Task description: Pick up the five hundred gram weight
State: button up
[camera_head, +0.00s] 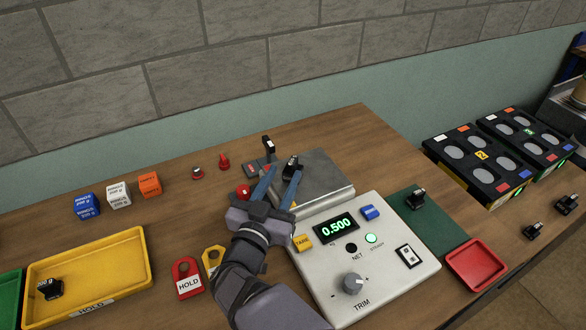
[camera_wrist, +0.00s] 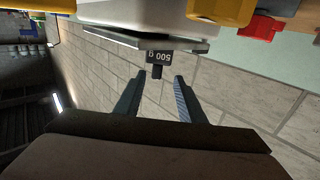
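The five hundred gram weight (camera_head: 291,163) is small and black with a knob on top. It stands on the grey metal pan of the scale (camera_head: 325,187), and the display (camera_head: 336,227) reads 0.500 kg. In the wrist view, which is upside down, the weight (camera_wrist: 160,58) shows its "500 g" label. My gripper (camera_head: 284,171) is open in front of the weight. In the wrist view the fingertips (camera_wrist: 159,78) lie either side of the knob, with gaps visible. I cannot tell whether either finger touches the weight.
Other black weights stand on a green mat (camera_head: 440,232), in a yellow tray (camera_head: 120,245) and at the right table edge. The scale's control panel (camera_head: 395,260) lies below my gripper. A red tray (camera_head: 477,263) is at right. Red knobs (camera_head: 224,161) stand left of the pan.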

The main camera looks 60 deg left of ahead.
aim_at(291, 167)
jog(key=shift+w+d+p+x, duration=0.15)
jog(key=shift+p+x, duration=0.4)
jog(key=shift+x, duration=0.6)
jog(key=shift+w+d+p+x, duration=0.1)
jog(key=shift+p+x, duration=0.4)
jog(key=shift+x, duration=0.7)
jog(key=shift+w+a+r, duration=0.1)
jog(key=shift+w+a, duration=0.4)
jog(key=shift+a, duration=0.05)
grip_shut()
jog(key=shift+r, duration=0.1)
